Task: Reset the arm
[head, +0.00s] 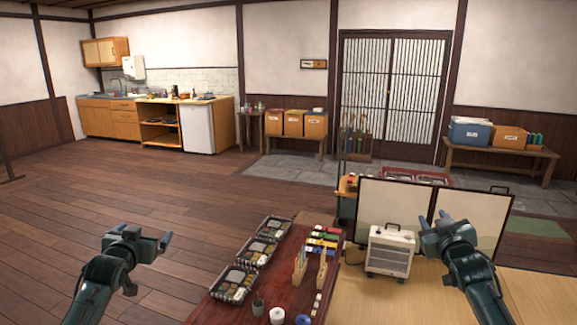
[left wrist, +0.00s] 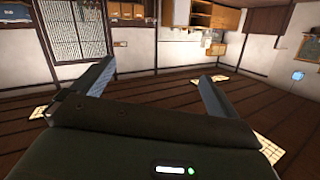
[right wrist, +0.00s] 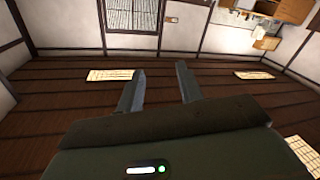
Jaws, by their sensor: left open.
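My left gripper (head: 145,235) is raised over the wooden floor at the lower left of the head view. Its fingers stand wide apart in the left wrist view (left wrist: 158,72), with nothing between them. My right gripper (head: 436,220) is raised at the right, in front of the folding screen (head: 480,210) and to the right of the white heater (head: 391,250). In the right wrist view (right wrist: 160,72) its fingers are apart with an empty gap, narrower than the left one's. Both arms are bent, with the grippers up.
Open floor (head: 90,215) spreads at the left. The kitchen counter (head: 197,125) and crates (head: 294,122) are far back.

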